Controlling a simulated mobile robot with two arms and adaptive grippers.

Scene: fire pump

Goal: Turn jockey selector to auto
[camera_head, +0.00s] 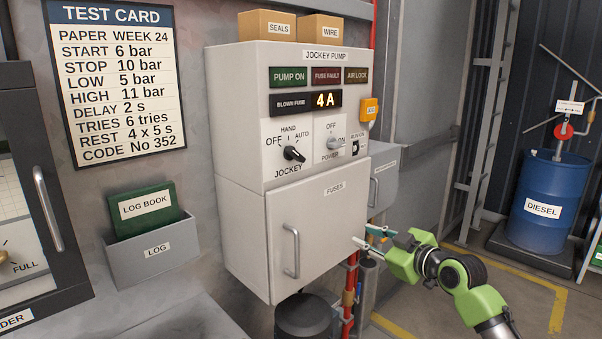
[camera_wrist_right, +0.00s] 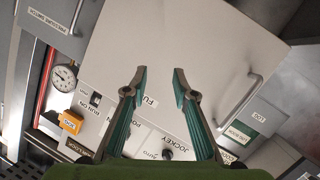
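The jockey selector (camera_head: 293,153) is a black rotary knob on the white jockey pump panel (camera_head: 276,116). OFF is printed to its left, HAND above and AUTO to its upper right. Its grip slants from upper left to lower right; I cannot tell for sure which end is the pointer. My right gripper (camera_head: 369,238) is in front of the fuses door's right edge, below and right of the selector, touching nothing I can make out. In the right wrist view the gripper (camera_wrist_right: 159,72) has its fingers apart with nothing between them. My left gripper is out of view.
The fuses door (camera_head: 325,225) has a vertical handle (camera_head: 291,251). Right of the selector is a power switch (camera_head: 335,143). A log holder (camera_head: 152,254) and a glazed cabinet stand at left. A blue diesel drum (camera_head: 545,207) stands at right.

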